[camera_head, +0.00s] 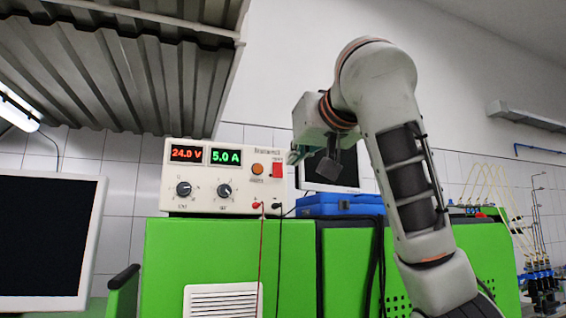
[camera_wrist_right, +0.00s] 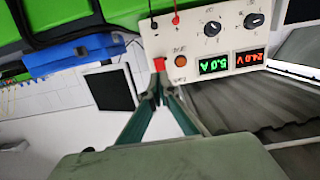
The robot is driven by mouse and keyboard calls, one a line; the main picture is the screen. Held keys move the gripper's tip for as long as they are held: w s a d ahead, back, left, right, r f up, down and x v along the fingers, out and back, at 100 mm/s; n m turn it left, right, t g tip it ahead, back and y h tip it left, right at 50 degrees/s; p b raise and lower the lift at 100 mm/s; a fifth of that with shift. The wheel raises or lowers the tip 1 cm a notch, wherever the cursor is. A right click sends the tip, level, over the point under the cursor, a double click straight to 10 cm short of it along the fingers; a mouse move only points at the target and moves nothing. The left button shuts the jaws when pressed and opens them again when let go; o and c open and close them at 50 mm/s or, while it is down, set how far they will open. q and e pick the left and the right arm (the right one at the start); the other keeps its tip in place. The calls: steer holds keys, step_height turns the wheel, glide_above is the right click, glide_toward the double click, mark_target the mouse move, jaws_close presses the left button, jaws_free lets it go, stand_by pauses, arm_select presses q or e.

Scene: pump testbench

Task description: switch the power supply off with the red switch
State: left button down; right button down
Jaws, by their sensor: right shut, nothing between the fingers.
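The power supply (camera_head: 205,203) is a cream box standing on the green bench. Its displays are lit, showing 24.0 V in red and 5.0 A in green. The red switch (camera_head: 277,170) is at the right end of its front panel, beside a round orange button (camera_head: 257,169). My right gripper (camera_head: 292,157) is shut and empty, just right of the switch. In the wrist view, the panel appears upside down, and the tips of my right gripper (camera_wrist_right: 160,80) are right at the red switch (camera_wrist_right: 159,63). I cannot tell whether they touch it. My left gripper is not in view.
A blue case (camera_head: 335,205) and a dark screen (camera_head: 345,172) stand right of the supply. Red and black leads (camera_head: 261,245) hang from its front. The green bench (camera_head: 200,250) is below, and a corrugated metal panel (camera_head: 110,70) is above left.

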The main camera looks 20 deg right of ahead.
mark_target(279, 174)
steer(key=w, duration=0.2)
steer(key=w+p, duration=0.1)
steer(key=w, duration=0.1)
steer(key=w+p, duration=0.1)
steer(key=w, duration=0.1)
steer(key=shift+w+f, duration=0.4)
steer(key=shift+w+a+f, duration=0.1)
steer(key=shift+w+f, duration=0.05)
steer(key=shift+w, duration=0.4)
steer(key=shift+f, duration=0.1)
steer(key=shift+w+f, duration=0.15)
steer(key=t+b, duration=0.1)
steer(key=f+t+b, duration=0.1)
steer(key=b, duration=0.1)
steer(key=shift+w, duration=0.35)
steer(key=shift+s+r, duration=0.1)
steer(key=shift+r, duration=0.3)
steer(key=shift+p, duration=0.3)
